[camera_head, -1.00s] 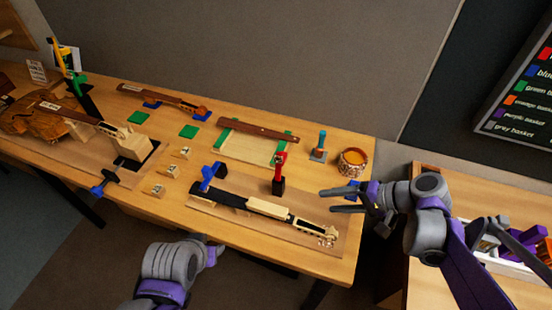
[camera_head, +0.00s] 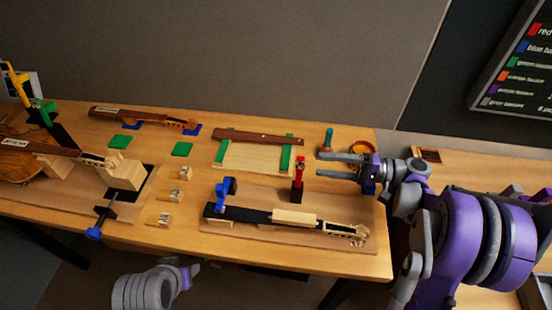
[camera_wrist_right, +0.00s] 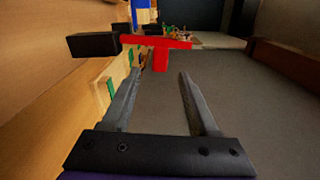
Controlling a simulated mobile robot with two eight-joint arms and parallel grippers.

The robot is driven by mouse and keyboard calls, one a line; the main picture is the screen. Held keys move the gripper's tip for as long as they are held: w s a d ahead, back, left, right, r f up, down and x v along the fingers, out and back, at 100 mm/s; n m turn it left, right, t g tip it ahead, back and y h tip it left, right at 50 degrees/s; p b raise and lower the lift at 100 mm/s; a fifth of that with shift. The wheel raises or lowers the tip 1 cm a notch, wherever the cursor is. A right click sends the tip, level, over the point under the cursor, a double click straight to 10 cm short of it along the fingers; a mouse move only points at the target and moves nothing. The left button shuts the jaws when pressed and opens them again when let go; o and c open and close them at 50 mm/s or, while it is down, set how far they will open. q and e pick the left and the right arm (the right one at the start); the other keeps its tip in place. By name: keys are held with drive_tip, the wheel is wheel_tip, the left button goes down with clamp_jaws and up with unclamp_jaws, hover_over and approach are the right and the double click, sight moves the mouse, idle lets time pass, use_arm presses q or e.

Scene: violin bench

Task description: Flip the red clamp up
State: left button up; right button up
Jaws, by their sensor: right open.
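The red clamp (camera_head: 298,180) stands behind the violin neck (camera_head: 295,217) on the front board. Its red part rises upright from a dark base in the head view. In the right wrist view the red clamp (camera_wrist_right: 160,44) shows as a red bar with a short red tab, beside its black base (camera_wrist_right: 93,45). My right gripper (camera_head: 319,164) is open and empty, to the right of the clamp's top in the head view. In the wrist view its fingers (camera_wrist_right: 159,72) point toward the clamp with a gap. My left arm shows at bottom left; its fingers are not visible.
A blue clamp (camera_head: 225,188) stands at the neck's left end. Behind are a wooden fixture with green strips (camera_head: 285,158), a blue-handled tool (camera_head: 328,140) and a round container (camera_head: 361,147) close to my right gripper. Small marked blocks (camera_head: 174,195) lie left.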

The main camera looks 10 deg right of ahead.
sight(300, 169)
drive_tip(key=p+x, duration=0.1)
drive_tip(key=x, duration=0.9)
drive_tip(key=shift+a, duration=0.2)
drive_tip(key=shift+c, duration=0.3)
clamp_jaws()
idle(0.8)
